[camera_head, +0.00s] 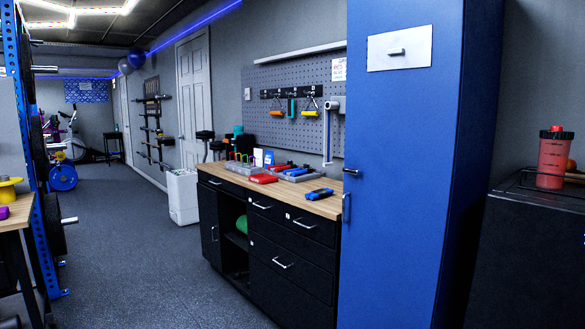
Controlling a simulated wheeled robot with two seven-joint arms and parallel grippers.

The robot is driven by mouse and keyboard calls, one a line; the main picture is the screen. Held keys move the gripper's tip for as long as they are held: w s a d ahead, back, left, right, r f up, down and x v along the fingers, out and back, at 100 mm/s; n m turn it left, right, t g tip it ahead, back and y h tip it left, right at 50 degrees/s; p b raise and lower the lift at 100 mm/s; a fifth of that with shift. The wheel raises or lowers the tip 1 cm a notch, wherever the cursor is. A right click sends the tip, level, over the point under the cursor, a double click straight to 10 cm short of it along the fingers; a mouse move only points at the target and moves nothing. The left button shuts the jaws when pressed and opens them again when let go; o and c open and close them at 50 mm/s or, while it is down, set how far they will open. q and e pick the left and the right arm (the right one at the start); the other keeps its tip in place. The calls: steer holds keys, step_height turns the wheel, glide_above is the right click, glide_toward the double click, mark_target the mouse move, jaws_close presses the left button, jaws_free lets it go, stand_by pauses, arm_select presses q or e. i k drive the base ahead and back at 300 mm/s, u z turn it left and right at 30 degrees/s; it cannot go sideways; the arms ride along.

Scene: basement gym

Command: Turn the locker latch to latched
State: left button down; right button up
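A tall blue locker (395,200) stands right of centre, its door shut as far as I can see. A small dark latch-like lever (351,171) sticks out level at the door's left edge. A vertical handle (347,207) sits just below it. A white plate (418,44) with a small grey horizontal piece (396,51) is high on the door. I cannot tell from here whether the latch is engaged. Neither of my grippers is in view.
A black workbench (290,225) with a wooden top holding small items adjoins the locker's left side. A dark cabinet (530,260) with a red shaker bottle (553,158) stands at the right. The dark floor (150,260) is clear left of the bench. A blue rack (30,150) is farther left.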

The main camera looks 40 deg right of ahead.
mark_target(356, 172)
steer(key=u, duration=0.35)
steer(key=i, duration=2.25)
steer(key=z, duration=0.85)
steer(key=i, duration=1.1)
steer(key=z, duration=1.3)
